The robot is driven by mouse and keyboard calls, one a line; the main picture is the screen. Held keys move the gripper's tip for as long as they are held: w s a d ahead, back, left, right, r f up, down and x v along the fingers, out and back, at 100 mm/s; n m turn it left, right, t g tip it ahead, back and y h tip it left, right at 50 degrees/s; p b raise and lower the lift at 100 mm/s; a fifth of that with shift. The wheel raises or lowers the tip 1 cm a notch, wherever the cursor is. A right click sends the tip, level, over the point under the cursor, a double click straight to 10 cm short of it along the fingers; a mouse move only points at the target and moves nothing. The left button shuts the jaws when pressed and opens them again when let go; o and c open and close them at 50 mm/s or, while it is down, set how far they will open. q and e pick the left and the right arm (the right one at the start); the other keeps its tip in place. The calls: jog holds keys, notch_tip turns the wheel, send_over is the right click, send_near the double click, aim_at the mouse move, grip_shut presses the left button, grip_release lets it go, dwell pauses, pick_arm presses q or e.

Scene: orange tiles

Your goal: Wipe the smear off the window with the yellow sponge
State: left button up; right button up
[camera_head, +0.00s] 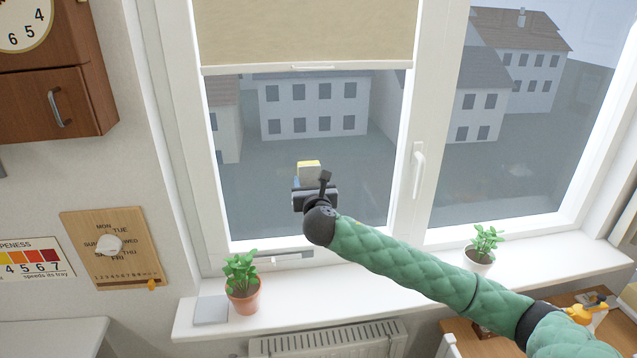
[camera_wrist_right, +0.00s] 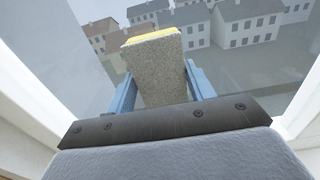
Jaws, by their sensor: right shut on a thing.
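The yellow sponge (camera_head: 309,167) is in my right gripper (camera_head: 310,181), in front of the lower part of the left window pane (camera_head: 365,165). In the right wrist view the sponge (camera_wrist_right: 156,75) stands between the two blue fingers, with a grey face toward the camera and a yellow far edge. The fingers are shut on its sides. I cannot tell whether the sponge touches the glass. A faint pale patch (camera_head: 518,170) shows low on the right pane; I cannot tell if it is the smear. My left gripper is not in view.
The white sill (camera_head: 350,290) holds a plant in a terracotta pot (camera_head: 243,293) and a plant in a white pot (camera_head: 480,262). A window handle (camera_head: 418,170) sticks out on the middle frame. A beige blind (camera_head: 305,30) covers the left pane's top.

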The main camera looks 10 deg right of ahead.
jog(key=shift+a+f, duration=0.15)
jog(key=shift+a, duration=5.3)
jog(key=shift+s, duration=0.1)
jog(key=shift+s, duration=2.95)
jog(key=shift+s+d, duration=0.1)
jog(key=shift+s, duration=1.4)
